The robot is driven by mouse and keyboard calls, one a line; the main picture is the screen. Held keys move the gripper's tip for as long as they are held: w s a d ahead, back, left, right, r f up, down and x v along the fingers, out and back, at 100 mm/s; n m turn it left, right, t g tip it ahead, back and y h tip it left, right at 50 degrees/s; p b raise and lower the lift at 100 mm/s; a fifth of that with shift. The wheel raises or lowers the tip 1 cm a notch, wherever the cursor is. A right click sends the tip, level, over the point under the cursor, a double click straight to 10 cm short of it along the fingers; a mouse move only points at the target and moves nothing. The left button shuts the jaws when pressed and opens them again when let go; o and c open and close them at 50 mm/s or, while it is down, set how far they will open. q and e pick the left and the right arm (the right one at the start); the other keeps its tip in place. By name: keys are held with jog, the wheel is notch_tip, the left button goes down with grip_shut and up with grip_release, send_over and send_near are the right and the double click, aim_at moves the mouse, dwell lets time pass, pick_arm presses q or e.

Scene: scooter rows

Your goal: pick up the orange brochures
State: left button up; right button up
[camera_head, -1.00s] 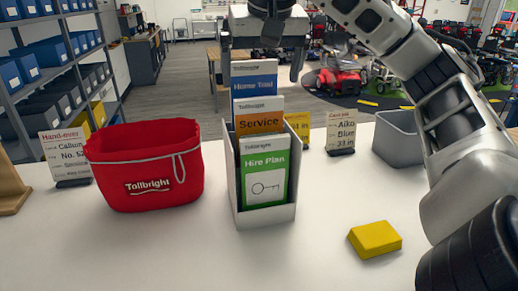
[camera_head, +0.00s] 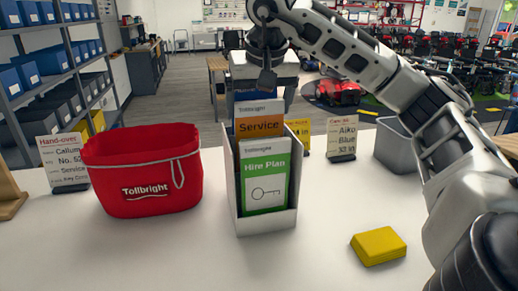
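The orange Service brochure (camera_head: 259,124) stands upright in the middle tier of a grey-white brochure holder (camera_head: 266,223). A green Hire Plan brochure (camera_head: 264,180) stands in front of it, and a blue brochure (camera_head: 258,96) stands behind it, its top mostly hidden. My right gripper (camera_head: 262,108) points down over the back of the holder. Its white palm is above the blue brochure, and its dark fingers appear spread at either side, with the tips partly hidden. No brochure is seen gripped. My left gripper is not in view.
A red Tollbright pouch (camera_head: 143,174) stands left of the holder. A yellow block (camera_head: 378,246) lies at front right. Cards (camera_head: 64,162) (camera_head: 341,137) and a grey bin (camera_head: 393,146) stand farther back. The white table (camera_head: 160,255) is clear in front.

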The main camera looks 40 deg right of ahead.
jog(key=c, duration=0.5)
jog(key=shift+o, duration=0.2)
jog(key=shift+r, duration=0.15)
notch_tip(320, 180, up, 10)
jog(key=p, duration=0.3)
jog(key=shift+p, duration=0.3)
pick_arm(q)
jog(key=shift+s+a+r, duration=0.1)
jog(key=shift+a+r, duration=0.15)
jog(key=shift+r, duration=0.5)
pick_arm(e)
notch_tip(320, 180, up, 8)
